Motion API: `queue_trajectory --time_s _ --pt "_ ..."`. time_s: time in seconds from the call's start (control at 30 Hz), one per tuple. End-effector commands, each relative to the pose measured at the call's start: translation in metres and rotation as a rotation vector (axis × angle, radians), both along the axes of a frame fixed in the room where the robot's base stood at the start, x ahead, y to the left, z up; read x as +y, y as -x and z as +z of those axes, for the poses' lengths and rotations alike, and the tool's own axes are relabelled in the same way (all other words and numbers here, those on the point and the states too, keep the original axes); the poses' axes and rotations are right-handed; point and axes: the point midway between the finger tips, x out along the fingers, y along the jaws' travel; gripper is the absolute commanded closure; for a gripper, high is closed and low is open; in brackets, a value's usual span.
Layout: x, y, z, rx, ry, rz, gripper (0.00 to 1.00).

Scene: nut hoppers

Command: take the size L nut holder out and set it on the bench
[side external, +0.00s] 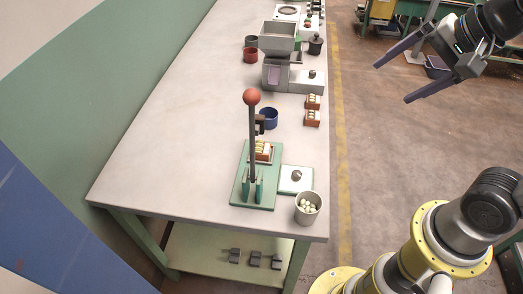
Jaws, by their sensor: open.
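An orange-red nut holder (264,151) with pale nuts sits in the green press (241,186) near the bench's front end, behind the lever. Two similar orange-red holders, one farther back (313,101) and one nearer (312,119), stand on the bench to the right, beyond the press. Size marks are too small to read, so I cannot tell which is size L. The press lever stands upright with a red knob (252,97) on top. My gripper (391,83) is open and empty, in the air right of the bench, away from all holders.
A grey cup of pale nuts (308,208) and a white plate with a knob (296,179) stand right of the press. A blue cup (269,119) and a grey hopper (277,75) stand behind. The bench's (165,165) left side is clear.

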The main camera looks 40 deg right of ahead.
Motion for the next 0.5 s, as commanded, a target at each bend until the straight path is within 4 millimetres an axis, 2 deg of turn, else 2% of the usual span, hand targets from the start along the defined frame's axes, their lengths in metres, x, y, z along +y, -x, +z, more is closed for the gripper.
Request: queue_trajectory --time_s 0.13,0.27,0.37,0.5 --pt "0.013 -0.041 0.003 0.057 -0.208 -0.263 0.07" --pt "0.028 -0.081 -0.004 0.127 -0.382 -0.503 0.07" --pt "0.043 -0.117 -0.02 0.199 -0.501 -0.693 0.07" --pt "0.068 -0.161 -0.055 0.306 -0.603 -0.91 0.07"
